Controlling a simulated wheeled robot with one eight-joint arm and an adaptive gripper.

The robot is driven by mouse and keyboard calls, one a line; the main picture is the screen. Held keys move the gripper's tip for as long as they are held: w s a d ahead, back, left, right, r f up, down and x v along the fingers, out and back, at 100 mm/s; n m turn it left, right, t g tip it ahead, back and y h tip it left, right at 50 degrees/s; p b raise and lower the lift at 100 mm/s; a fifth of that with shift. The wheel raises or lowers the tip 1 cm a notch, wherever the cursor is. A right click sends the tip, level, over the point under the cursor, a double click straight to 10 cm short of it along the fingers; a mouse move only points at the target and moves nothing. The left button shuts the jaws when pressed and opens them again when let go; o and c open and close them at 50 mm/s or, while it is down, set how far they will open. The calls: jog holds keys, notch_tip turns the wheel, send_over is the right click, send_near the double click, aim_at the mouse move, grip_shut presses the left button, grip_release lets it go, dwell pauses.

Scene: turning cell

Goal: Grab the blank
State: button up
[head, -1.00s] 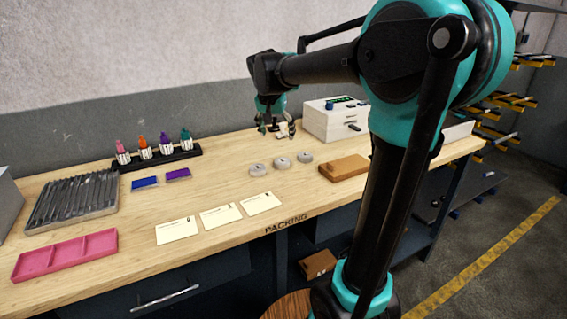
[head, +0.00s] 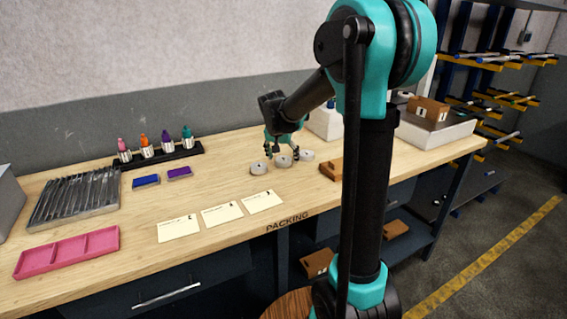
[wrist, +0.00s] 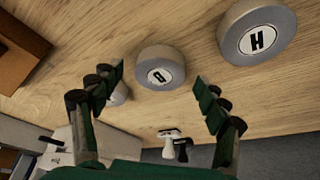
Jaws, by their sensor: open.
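Three round grey blanks stand in a row on the wooden bench: a left one (head: 259,167), a middle one (head: 283,162) and a right one (head: 307,155). In the wrist view, one blank marked B (wrist: 160,69) lies ahead, between the two fingertips. Another marked H (wrist: 257,36) is at the upper right, outside the fingers. The third (wrist: 119,95) is partly hidden behind the left finger. My gripper (head: 282,152) is open, just above and behind the middle blank; it also shows in the wrist view (wrist: 160,79). I cannot tell whether its fingers touch anything.
A wooden block (head: 331,168) stands right of the blanks, partly behind my arm. White cards (head: 222,214) lie in front. A white box (head: 325,123) is behind. Bottles in a rack (head: 158,156), a pink tray (head: 67,253) and a tool tray (head: 76,197) are at the left.

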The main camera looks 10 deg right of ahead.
jog(key=shift+f, duration=0.2)
jog(key=c, duration=1.3)
jog(key=shift+c, duration=0.2)
jog(key=shift+r, duration=0.15)
